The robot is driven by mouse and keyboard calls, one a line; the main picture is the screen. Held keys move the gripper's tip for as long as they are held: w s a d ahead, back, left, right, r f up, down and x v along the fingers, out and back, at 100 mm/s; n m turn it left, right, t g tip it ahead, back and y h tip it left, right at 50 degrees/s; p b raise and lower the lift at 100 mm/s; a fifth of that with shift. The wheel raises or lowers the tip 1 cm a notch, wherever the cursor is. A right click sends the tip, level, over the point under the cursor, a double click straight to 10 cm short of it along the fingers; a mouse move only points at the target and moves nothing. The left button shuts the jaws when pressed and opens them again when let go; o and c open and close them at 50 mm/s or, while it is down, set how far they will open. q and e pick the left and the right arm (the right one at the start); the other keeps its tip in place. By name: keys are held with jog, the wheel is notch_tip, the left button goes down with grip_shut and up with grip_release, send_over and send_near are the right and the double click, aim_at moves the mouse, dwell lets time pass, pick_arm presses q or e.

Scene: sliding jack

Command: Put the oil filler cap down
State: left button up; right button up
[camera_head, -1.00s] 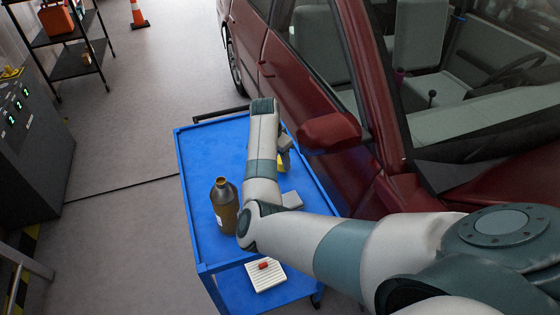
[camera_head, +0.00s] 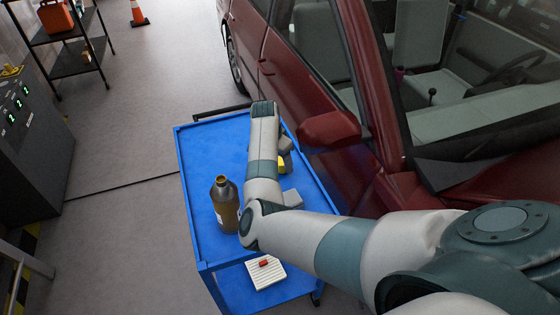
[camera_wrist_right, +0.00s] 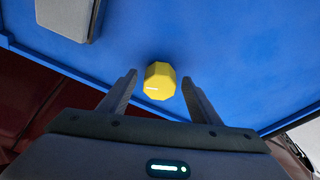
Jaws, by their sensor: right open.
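The oil filler cap is a yellow faceted knob (camera_wrist_right: 160,80) on the blue top of the cart (camera_head: 207,150). In the right wrist view it lies between the tips of my right gripper (camera_wrist_right: 159,78), with gaps on both sides. The fingers are open and do not appear to touch it. In the head view, a little of the yellow cap (camera_head: 282,164) shows beside my right wrist; my arm hides the rest. My left gripper is not in view.
A brown bottle (camera_head: 224,205) stands left of my right forearm. A grey block (camera_head: 292,198) lies on the cart and shows in the wrist view (camera_wrist_right: 68,15). A notepad with a red item (camera_head: 264,273) is on the lower shelf. The red car (camera_head: 330,130) stands close on the right.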

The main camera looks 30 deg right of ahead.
jog(key=b+v, duration=0.3)
jog(key=v, duration=0.9)
jog(key=shift+b, duration=0.35)
jog(key=shift+r, duration=0.15)
